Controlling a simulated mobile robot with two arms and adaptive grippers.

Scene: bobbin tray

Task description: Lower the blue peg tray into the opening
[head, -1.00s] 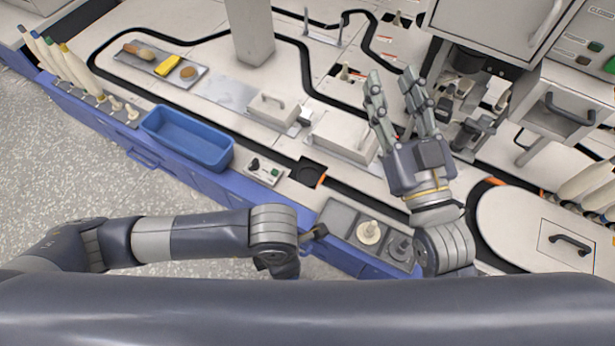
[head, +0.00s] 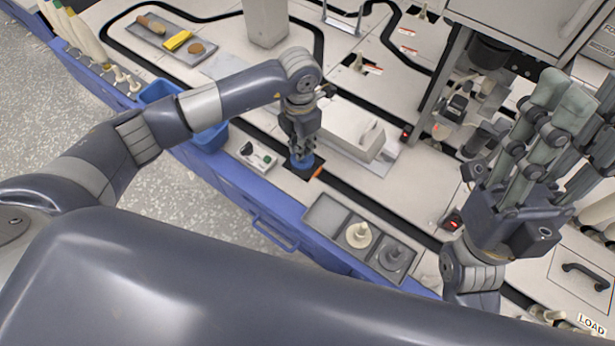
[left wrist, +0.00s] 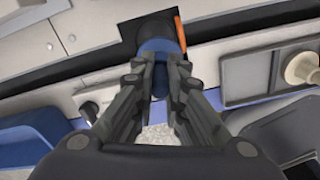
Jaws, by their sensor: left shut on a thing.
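The blue peg tray (head: 302,161) is a small round blue piece under my left gripper (head: 300,146). It also shows in the left wrist view (left wrist: 160,46), between the fingers of my left gripper (left wrist: 163,62), which is shut on it. The opening (head: 289,170) is a dark square in the bench top with an orange mark beside it. It shows dark around the tray in the left wrist view (left wrist: 132,40). The tray is over the opening; I cannot tell whether it is inside. My right gripper (head: 572,98) is open and empty at the right, fingers pointing up.
A switch box (head: 257,156) lies left of the opening. A grey tray (head: 325,214) with a cream bobbin (head: 358,236) and a grey one (head: 393,256) is at the front edge. A blue bin (head: 160,92) is partly behind my left arm. A white covered block (head: 350,132) stands behind the opening.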

